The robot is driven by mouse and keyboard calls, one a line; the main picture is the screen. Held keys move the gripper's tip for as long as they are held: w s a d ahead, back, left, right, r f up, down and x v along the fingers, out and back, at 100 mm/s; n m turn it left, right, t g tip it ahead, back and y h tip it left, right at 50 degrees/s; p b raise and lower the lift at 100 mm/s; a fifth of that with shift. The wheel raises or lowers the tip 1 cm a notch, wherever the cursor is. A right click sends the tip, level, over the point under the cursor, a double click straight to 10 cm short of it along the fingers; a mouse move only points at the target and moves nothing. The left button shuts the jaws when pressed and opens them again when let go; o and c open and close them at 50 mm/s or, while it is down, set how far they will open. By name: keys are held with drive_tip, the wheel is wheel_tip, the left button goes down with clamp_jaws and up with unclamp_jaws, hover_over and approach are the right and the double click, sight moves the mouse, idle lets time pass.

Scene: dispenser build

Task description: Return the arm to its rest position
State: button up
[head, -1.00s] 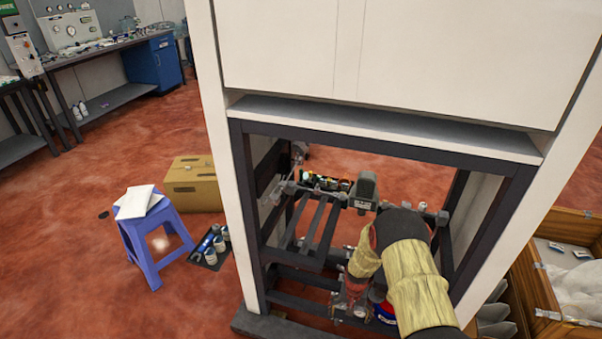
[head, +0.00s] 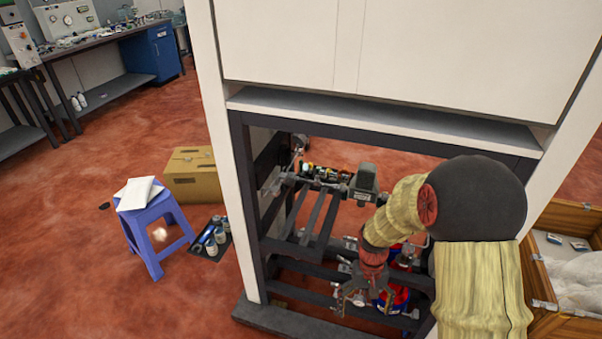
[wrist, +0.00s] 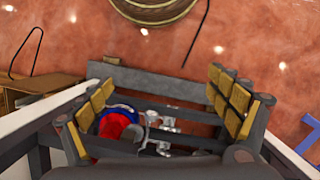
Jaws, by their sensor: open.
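My arm reaches in from the lower right of the head view, in a yellowish sleeve with a dark elbow joint. My gripper (head: 363,302) points downward in the open lower bay of the white cabinet's dark frame (head: 240,190). Its fingers are spread with nothing seen between them. In the wrist view the yellow-padded fingers (wrist: 162,95) stand wide apart. A red and blue item (head: 398,300) sits low in the bay, just right of and partly behind my gripper. It also shows near the left finger in the wrist view (wrist: 118,122).
A grey pump-like unit (head: 365,180) and piping cross the bay above my gripper. Dark frame bars surround the arm. A wooden crate (head: 545,290) stands at right. A blue stool (head: 157,232), tray of bottles (head: 210,240) and tan box (head: 193,180) stand left on open floor.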

drive_tip(key=s+r+t+p, duration=0.1)
drive_tip(key=s+r, duration=0.4)
drive_tip(key=r, duration=0.7)
drive_tip(key=s+r+t+p, duration=0.1)
drive_tip(key=s+r+t, duration=0.3)
drive_tip(key=r, duration=0.8)
drive_tip(key=s+r+t+p, duration=0.1)
drive_tip(key=s+r+t, duration=0.2)
drive_tip(key=s+r, duration=0.4)
wheel_tip(320, 180, up, 5)
drive_tip(key=shift+d+f+n, duration=0.1)
drive_tip(key=shift+d+n, duration=0.15)
drive_tip(key=shift+n, duration=0.15)
